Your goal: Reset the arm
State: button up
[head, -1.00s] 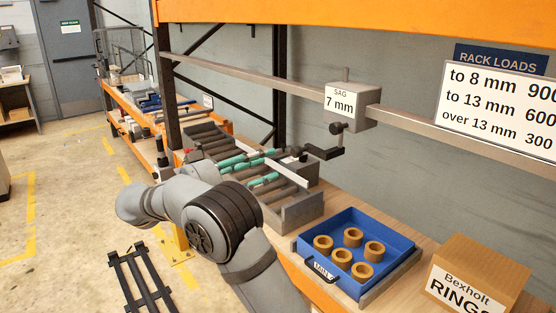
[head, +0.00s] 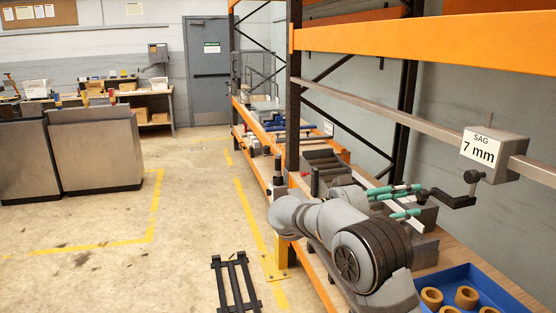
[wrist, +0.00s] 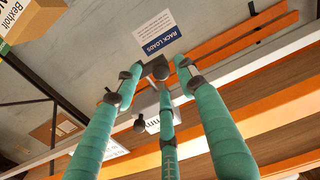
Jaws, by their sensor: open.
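My gripper (head: 414,199) has several teal fingers with dark joints. In the head view it is above the shelf of the orange rack, left of the sag gauge, and points right. In the wrist view the fingers of my gripper (wrist: 160,76) are spread apart with nothing held between them. My grey arm reaches across the shelf's front edge in the head view and hides part of the shelf behind it.
The sag gauge (head: 491,155), marked 7 mm, sits on a grey rail with a dark crank close to my fingertips. A blue tray (head: 481,275) with several tan rings is at lower right. A black frame (head: 235,284) lies on the floor. Open floor extends left.

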aim_at(423, 190)
jog(key=x, duration=0.5)
jog(key=shift+d, duration=0.15)
jog(key=shift+w+r+p, duration=0.1)
jog(key=shift+r+p, duration=0.55)
jog(key=shift+p, duration=0.1)
jog(key=shift+a+r+p, duration=0.2)
jog(key=shift+r+p, duration=0.2)
jog(key=shift+p, duration=0.05)
jog(key=shift+d+f, duration=0.1)
jog(key=shift+f, duration=0.1)
